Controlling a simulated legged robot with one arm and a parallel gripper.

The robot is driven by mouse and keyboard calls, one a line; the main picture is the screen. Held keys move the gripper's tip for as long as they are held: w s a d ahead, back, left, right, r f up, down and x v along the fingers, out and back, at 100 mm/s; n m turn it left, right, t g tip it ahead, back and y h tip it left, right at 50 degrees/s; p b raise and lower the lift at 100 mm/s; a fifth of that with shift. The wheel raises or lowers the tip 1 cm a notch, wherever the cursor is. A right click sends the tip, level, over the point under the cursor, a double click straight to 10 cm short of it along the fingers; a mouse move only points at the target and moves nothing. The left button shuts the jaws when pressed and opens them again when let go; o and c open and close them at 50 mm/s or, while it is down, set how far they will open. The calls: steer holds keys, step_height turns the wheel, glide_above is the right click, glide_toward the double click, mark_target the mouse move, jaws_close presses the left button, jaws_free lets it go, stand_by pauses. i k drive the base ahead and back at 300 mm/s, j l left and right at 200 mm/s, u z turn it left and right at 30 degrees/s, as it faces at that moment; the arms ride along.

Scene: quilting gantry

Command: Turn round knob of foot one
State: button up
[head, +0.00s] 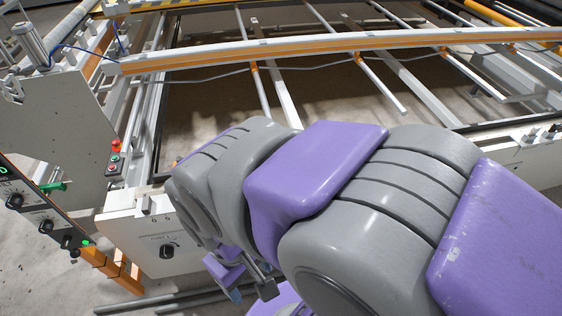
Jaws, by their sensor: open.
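A round black knob (167,251) sits on the white front panel (130,238) at lower left, under small print that I can barely read. It looks like the knob of foot one. My gripper (250,290) shows in part below my purple and grey arm, to the right of the knob and apart from it. Its jaws are open and I see nothing between them. My arm hides much of the gripper and the panel further right.
A control panel (35,212) with several black knobs and a green lever (52,187) stands at far left. A button box (115,158) with red and green buttons is above the white panel. The gantry's orange-striped beam (330,47) crosses behind. Grey rods (165,302) lie low in front.

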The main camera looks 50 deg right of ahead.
mark_target(166, 252)
steer(key=k+l+z, duration=0.2)
steer(key=z, duration=0.2)
steer(key=k+l+z, duration=0.1)
steer(key=l+z, duration=0.15)
steer(key=z, duration=0.15)
steer(key=k+l+z, duration=0.15)
steer(key=l+z, duration=0.25)
steer(key=j+u, duration=0.1)
steer(key=u, duration=1.55)
steer(key=i+j, duration=0.3)
steer(key=i, duration=0.2)
steer(key=i+j+u, duration=0.1)
steer(key=i+j, duration=0.2)
steer(key=i, duration=0.2)
